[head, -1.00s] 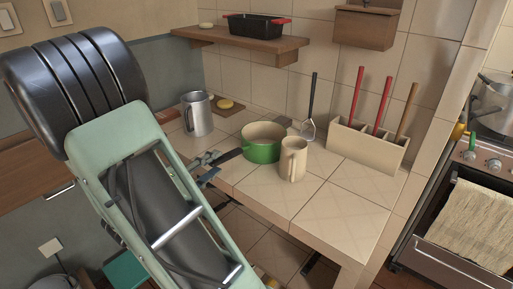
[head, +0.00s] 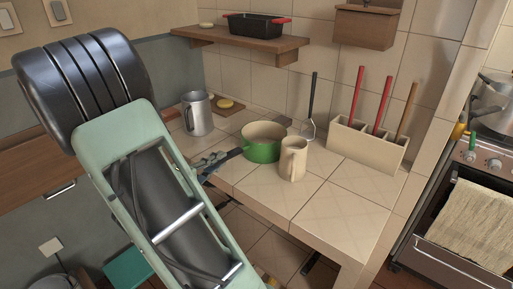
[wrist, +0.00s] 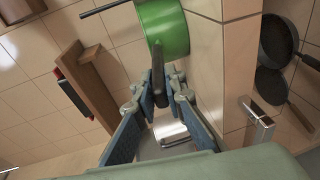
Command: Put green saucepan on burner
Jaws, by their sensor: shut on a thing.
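The green saucepan (head: 262,152) stands on the tiled counter, with its dark handle pointing left and toward the front. My gripper (head: 212,163) is at the handle, at the counter's left front edge, partly hidden behind my arm. In the wrist view the saucepan (wrist: 166,32) is at the top, and my gripper (wrist: 161,85) is shut on its dark handle (wrist: 158,62). The stove (head: 485,165) is at the far right. A metal pot (head: 494,100) stands on its top. The burners cannot be made out.
A cream mug (head: 293,160) stands close to the right of the saucepan. A metal pitcher (head: 197,115) is behind left. A whisk (head: 311,110) and a utensil box (head: 365,147) are behind right. The counter's front right is clear. A wooden shelf (head: 240,40) is above.

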